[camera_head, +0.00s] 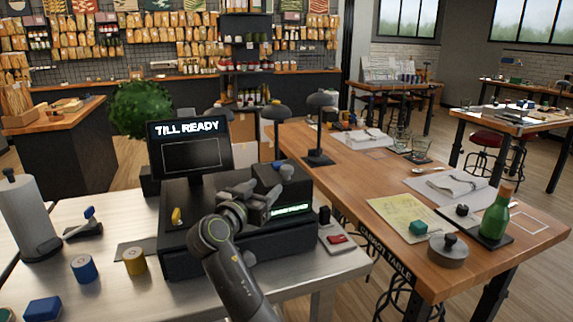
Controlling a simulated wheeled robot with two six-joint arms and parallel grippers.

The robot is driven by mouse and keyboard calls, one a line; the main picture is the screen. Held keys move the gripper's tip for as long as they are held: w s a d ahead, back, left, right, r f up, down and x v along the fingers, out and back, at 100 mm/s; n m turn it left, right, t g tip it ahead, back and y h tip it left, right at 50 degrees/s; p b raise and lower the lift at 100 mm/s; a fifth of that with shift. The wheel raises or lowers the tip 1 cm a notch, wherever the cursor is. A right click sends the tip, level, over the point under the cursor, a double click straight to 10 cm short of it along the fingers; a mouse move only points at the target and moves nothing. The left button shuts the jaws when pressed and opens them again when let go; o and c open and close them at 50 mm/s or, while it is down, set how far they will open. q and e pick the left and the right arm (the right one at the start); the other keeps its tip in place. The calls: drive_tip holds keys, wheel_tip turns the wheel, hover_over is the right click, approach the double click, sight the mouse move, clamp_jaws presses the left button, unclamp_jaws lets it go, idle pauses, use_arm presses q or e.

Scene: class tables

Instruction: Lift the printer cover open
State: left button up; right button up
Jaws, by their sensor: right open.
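The printer (302,196) is a small black box with a lit green strip on its front, at the right end of the black till unit. My left gripper is not in view.
The till screen (190,150) stands left of the printer. Blue (84,268) and yellow (134,261) rolls stand on the metal counter (190,297). A wooden table (390,185) with a green bottle (495,214) is at right.

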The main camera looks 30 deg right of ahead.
sight(284, 170)
drive_tip(key=p+x, duration=0.3)
drive_tip(key=x, duration=0.9)
drive_tip(key=shift+d, duration=0.15)
drive_tip(key=shift+w+d+p, duration=0.35)
drive_tip(key=shift+w+d, duration=0.1)
drive_tip(key=shift+d, duration=0.1)
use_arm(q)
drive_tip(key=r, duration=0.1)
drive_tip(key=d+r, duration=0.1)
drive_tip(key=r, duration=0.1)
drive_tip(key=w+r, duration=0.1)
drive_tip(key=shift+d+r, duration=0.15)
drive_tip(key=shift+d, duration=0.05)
use_arm(e)
drive_tip(key=shift+f, duration=0.1)
clamp_jaws()
